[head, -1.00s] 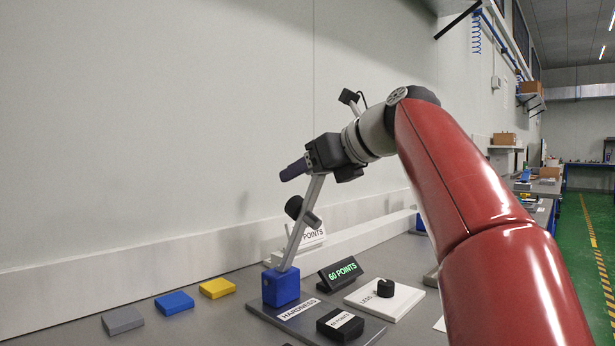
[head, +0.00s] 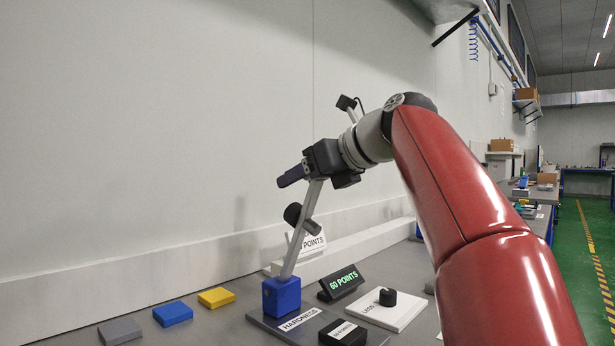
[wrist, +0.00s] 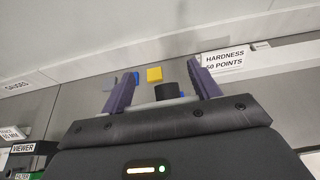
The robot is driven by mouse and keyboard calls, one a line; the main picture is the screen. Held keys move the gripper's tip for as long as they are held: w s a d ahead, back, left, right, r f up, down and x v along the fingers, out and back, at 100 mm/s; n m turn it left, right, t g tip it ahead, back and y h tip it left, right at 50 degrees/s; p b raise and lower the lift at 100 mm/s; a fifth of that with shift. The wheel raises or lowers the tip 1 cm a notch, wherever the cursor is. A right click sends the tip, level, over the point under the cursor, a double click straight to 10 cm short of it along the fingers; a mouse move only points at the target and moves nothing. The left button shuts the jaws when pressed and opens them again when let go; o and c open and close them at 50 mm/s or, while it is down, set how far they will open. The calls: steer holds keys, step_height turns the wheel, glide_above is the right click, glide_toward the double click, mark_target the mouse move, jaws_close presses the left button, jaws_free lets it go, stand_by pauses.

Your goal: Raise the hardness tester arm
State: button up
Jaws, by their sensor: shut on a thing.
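The hardness tester arm (head: 303,228) is a grey bar that rises from a blue base block (head: 282,296), leaning right at the top in the head view. A black cylinder (head: 296,215) sits partway up it and also shows between my fingers in the wrist view (wrist: 168,91). My gripper (head: 281,182), with purple fingers, is shut on the top end of the arm. In the wrist view, a grey bar (wrist: 150,103) crosses between the fingers. The exact contact is hidden. The base plate has a HARDNESS label (head: 300,319).
A sign reading 60 POINTS (head: 341,282), a white plate with a black knob (head: 388,298) and a black labelled block (head: 343,333) stand to the right. Grey (head: 120,331), blue (head: 172,314) and yellow (head: 216,297) blocks lie at left. The wall is behind.

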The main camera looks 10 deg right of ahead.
steer(key=shift+w+a+f, duration=0.1)
steer(key=shift+w+f, duration=0.05)
steer(key=shift+f, duration=0.2)
steer(key=o, duration=1.4)
steer(key=shift+w+a, duration=0.1)
steer(key=shift+w, duration=0.05)
steer(key=shift+s+r, duration=0.25)
steer(key=v, duration=0.7)
steer(key=shift+s+d, duration=0.15)
steer(key=shift+d, duration=0.1)
steer(key=shift+c, duration=0.4)
